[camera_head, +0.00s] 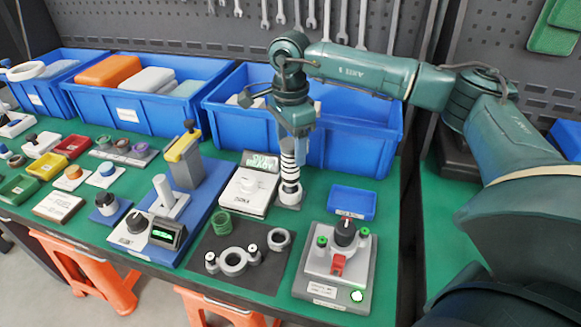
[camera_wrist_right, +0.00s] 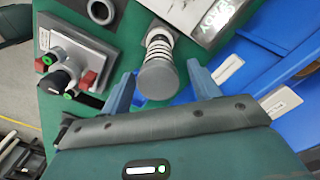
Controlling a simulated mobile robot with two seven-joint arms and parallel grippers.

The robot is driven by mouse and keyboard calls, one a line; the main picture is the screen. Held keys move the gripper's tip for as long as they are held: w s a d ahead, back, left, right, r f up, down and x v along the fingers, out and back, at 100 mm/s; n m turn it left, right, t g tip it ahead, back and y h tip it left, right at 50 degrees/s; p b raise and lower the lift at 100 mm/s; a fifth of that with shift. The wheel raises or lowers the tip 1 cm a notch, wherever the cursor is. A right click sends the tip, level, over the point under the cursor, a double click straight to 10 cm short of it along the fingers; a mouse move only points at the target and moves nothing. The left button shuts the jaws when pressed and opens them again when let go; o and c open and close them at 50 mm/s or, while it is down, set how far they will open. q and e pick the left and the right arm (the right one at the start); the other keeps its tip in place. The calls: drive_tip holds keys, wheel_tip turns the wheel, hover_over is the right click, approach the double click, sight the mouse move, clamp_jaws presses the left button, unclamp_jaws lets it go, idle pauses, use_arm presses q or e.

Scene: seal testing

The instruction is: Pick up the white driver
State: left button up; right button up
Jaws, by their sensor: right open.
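The white driver (camera_head: 289,160) stands upright on a small grey base (camera_head: 288,197) near the back of the green table. It is a white cylinder with dark rings. My right gripper (camera_head: 294,133) is above it, pointing down, with its blue fingers apart. In the right wrist view the driver (camera_wrist_right: 158,52), with its grey round end towards the camera, lies between the two open fingertips (camera_wrist_right: 161,80). I cannot tell whether either finger touches it. My left gripper is not in view.
A blue bin (camera_head: 349,152) stands close behind the driver. A white device with a display (camera_head: 249,190) is just left of it. A test unit with a black knob (camera_head: 340,255) and a small blue tray (camera_head: 351,203) are at front right. A dark mat with rings (camera_head: 220,277) lies in front.

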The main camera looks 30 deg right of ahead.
sight(291, 156)
wheel_tip(291, 156, down, 3)
drive_tip(key=shift+s+f, duration=0.1)
drive_tip(key=shift+f, duration=0.05)
drive_tip(key=c, duration=1.2)
